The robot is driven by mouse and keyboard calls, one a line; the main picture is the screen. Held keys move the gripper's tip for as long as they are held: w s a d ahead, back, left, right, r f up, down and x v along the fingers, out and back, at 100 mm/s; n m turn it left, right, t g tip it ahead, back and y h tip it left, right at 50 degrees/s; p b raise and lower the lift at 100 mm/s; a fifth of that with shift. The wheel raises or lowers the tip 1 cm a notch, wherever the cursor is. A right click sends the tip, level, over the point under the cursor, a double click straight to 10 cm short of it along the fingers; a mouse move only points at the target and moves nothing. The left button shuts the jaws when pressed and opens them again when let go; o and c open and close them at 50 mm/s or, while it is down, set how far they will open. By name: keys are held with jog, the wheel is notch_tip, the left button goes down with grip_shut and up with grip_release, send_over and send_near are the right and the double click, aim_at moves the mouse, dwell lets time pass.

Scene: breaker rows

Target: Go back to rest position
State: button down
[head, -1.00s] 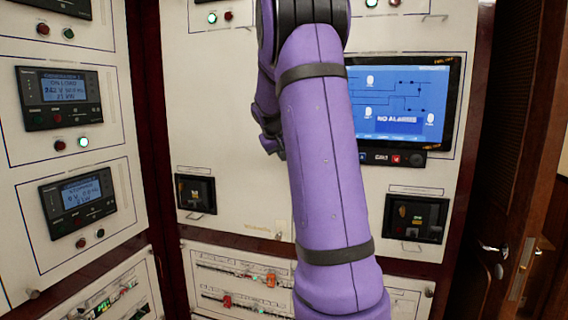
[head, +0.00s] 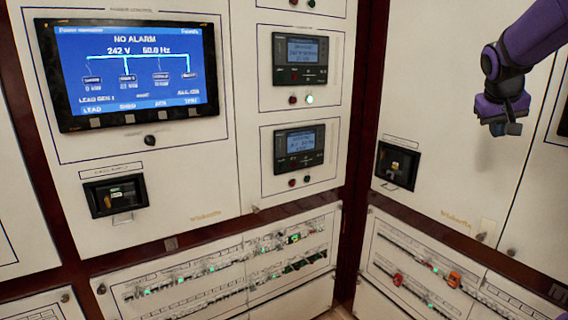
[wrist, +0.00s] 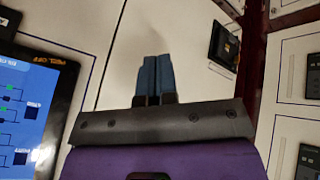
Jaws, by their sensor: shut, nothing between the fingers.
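My gripper (head: 507,128) hangs at the upper right of the head view, at the end of my purple arm (head: 530,45). It is in front of the right cabinet panel, clear of the breaker rows below. In the wrist view, its two blue-grey fingers (wrist: 152,78) are side by side and closed, with nothing between them. The fingers point along a bare white panel (wrist: 195,30), and I see no contact with it.
A large blue screen (head: 130,72) reads NO ALARM at the left. Two small meters (head: 299,58) stand mid-picture. Black breaker boxes (head: 116,196) and (head: 397,166) sit below. Breaker rows (head: 215,272) run along the bottom left, with orange and red handles (head: 453,280) at the right.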

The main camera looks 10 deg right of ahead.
jog(key=s+a+n+t+y, duration=0.15)
jog(key=s+a, duration=0.25)
jog(key=a, duration=0.5)
jog(key=s+a+n+y, duration=0.15)
jog(key=s+a, duration=0.35)
jog(key=a, duration=0.5)
jog(key=s+a+f+n+y, duration=0.1)
jog(key=s+a+f, duration=0.1)
jog(key=s+a, duration=0.4)
jog(key=s+a+f+n+y, duration=0.1)
jog(key=s+a+f, duration=0.2)
jog(key=s+a, duration=0.3)
jog(key=shift+s+a+f+y, duration=0.15)
jog(key=shift+a+f+y, duration=0.15)
jog(key=shift+a, duration=0.05)
